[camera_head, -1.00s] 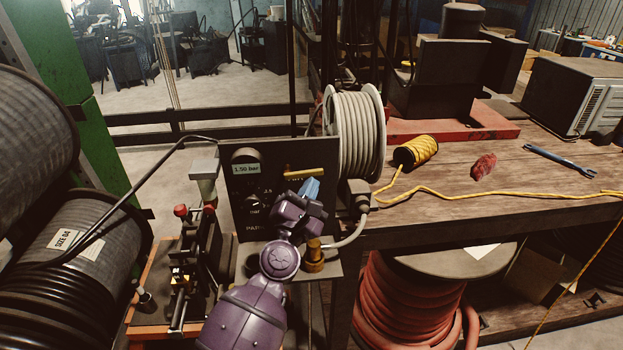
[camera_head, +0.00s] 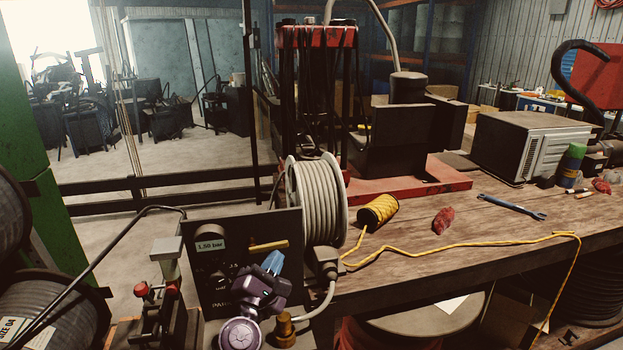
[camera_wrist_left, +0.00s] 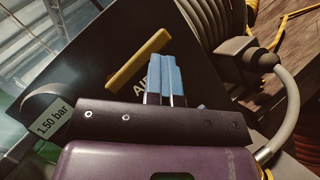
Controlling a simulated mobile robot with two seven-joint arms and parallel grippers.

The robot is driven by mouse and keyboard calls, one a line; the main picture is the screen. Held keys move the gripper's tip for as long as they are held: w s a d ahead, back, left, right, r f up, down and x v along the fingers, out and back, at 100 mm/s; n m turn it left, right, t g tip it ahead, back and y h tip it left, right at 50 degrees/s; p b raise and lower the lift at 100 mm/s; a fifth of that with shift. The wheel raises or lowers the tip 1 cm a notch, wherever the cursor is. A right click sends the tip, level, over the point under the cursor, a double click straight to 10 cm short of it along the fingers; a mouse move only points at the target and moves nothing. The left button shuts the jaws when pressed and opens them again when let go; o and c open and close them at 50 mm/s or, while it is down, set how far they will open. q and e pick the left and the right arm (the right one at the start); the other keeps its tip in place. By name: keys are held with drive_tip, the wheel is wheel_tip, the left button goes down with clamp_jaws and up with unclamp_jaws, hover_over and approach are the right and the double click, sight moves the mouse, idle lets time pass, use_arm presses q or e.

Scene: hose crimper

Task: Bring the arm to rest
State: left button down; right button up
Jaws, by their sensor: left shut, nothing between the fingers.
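My left gripper (camera_head: 273,262), purple with blue fingertips, is in front of the dark control panel (camera_head: 205,275) at the lower middle of the head view. Its fingers are shut together with nothing between them. In the left wrist view the blue fingertips (camera_wrist_left: 164,80) point at the panel face, just beside a yellow lever (camera_wrist_left: 138,60). The lever (camera_head: 268,245) also shows in the head view, lying almost level just above the fingertips. I cannot tell whether they touch. The gripper hides part of the panel's lower lettering. My right gripper is not in view.
A gauge reading 1.50 bar (camera_head: 210,245) is on the panel. A grey hose reel (camera_head: 318,200) stands close behind it. The wooden bench (camera_head: 400,245) holds a yellow cord spool (camera_head: 379,209), a red rag (camera_head: 443,220) and a blue wrench (camera_head: 511,206). Cable drums (camera_head: 55,310) crowd the left.

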use_arm(q)
drive_tip(key=s+a+r+m+h, duration=0.1)
drive_tip(key=s+r+m+h, duration=0.3)
drive_tip(key=r+m, duration=0.5)
drive_tip(key=s+a+f+m+g+y, duration=0.2)
drive_tip(key=s+a+f+m+g, duration=0.25)
drive_tip(key=s+f, duration=0.4)
drive_tip(key=s+a+f+m+g+y, duration=0.3)
drive_tip(key=s+f+m+g, duration=0.3)
drive_tip(key=f, duration=0.5)
drive_tip(key=s+a+f+m+g+y, duration=0.25)
drive_tip(key=s+a, duration=0.25)
drive_tip(key=s, duration=0.3)
drive_tip(key=s+a+f+m+g+y, duration=0.1)
drive_tip(key=s+a+f+g+y, duration=0.3)
drive_tip(key=s, duration=0.5)
drive_tip(key=w+f+m+t+h, duration=0.1)
drive_tip(key=w+f+t, duration=0.6)
drive_tip(key=f+t, duration=0.1)
drive_tip(key=shift+w+a+f+h, duration=0.15)
drive_tip(key=shift+w+f+h, duration=0.2)
drive_tip(key=shift+f, duration=0.15)
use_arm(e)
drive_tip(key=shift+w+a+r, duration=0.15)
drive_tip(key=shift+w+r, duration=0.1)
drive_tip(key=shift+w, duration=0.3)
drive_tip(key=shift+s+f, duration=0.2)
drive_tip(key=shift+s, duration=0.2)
